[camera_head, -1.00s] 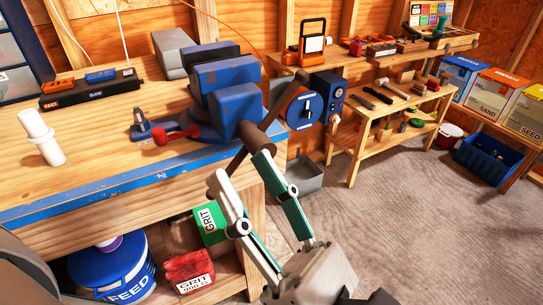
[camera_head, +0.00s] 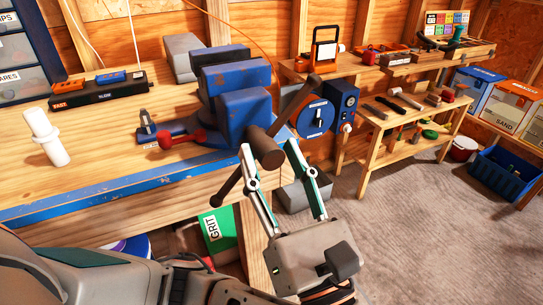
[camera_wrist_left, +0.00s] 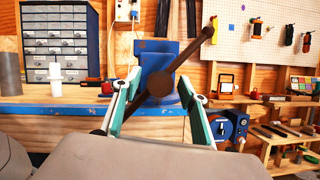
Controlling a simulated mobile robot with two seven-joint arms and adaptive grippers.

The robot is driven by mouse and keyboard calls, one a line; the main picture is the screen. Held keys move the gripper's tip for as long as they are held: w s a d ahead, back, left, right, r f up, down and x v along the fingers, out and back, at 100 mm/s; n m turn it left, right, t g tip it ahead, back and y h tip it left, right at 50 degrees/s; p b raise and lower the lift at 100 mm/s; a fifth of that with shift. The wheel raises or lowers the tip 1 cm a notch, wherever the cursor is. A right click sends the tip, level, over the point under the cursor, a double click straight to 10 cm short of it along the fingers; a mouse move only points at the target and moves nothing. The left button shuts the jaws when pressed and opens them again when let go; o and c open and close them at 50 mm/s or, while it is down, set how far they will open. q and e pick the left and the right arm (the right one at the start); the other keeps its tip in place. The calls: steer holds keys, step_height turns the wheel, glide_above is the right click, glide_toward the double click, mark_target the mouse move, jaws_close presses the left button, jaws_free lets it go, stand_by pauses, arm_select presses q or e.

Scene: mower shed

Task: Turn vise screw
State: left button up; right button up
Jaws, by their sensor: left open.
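The blue vise (camera_head: 243,115) is fixed at the front right corner of the workbench. Its dark brown screw head (camera_head: 263,147) faces out over the bench edge, with a long bar handle (camera_head: 227,190) through it, tilted from lower left to upper right. My left gripper (camera_head: 268,150) is open just in front of the screw head. In the left wrist view the vise (camera_wrist_left: 157,60) and the handle (camera_wrist_left: 196,50) show between and beyond the two fingers (camera_wrist_left: 158,95). I cannot tell whether the fingers touch the screw. My right gripper is out of view.
The wooden workbench (camera_head: 100,140) carries a white cylinder (camera_head: 45,137), a red-handled tool (camera_head: 180,138) and a black tray (camera_head: 98,90). A green GRIT box (camera_head: 217,230) sits below. A grey bin (camera_head: 297,193) stands on the floor. Open floor lies right.

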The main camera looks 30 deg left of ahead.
arm_select(q)
steer(key=shift+w+a+r, duration=0.1)
steer(key=shift+a, duration=0.05)
steer(key=shift+c, duration=0.2)
steer(key=c, duration=1)
